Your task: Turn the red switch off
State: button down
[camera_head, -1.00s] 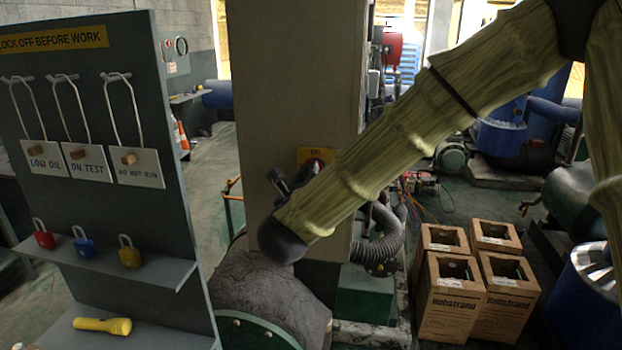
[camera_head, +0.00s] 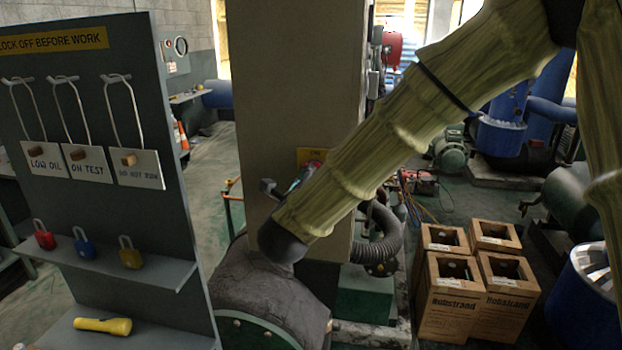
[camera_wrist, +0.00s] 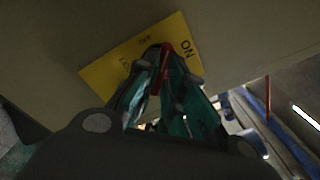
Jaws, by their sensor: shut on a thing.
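The red switch (camera_wrist: 165,52) sits on a yellow plate (camera_wrist: 110,72) on the side of the grey column. In the wrist view my gripper (camera_wrist: 166,58) is shut on the switch, its teal fingers on either side of the red handle. "ON" shows at the plate's upper right, and the other lettering is only partly readable. My arm and gripper hide most of the switch there.
A lockout board (camera_head: 120,60) with hanging tags, padlocks and a yellow torch (camera_head: 103,325) stands at the left. A corrugated hose (camera_head: 385,235) and a rounded dark machine (camera_head: 265,295) are below my arm.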

jog(key=shift+f, duration=0.1)
jog(key=n+p, duration=0.1)
jog(key=n, duration=0.3)
jog(key=shift+n, duration=0.3)
jog(key=n+p, duration=0.1)
jog(key=n, duration=0.1)
jog(key=shift+s+n, duration=0.1)
jog(key=shift+n, duration=0.2)
jog(key=c, duration=1.9)
grip_release()
jog(key=shift+n, duration=0.4)
jog(key=shift+c, duration=0.2)
jog(key=o, duration=0.3)
jog(key=shift+o, duration=0.2)
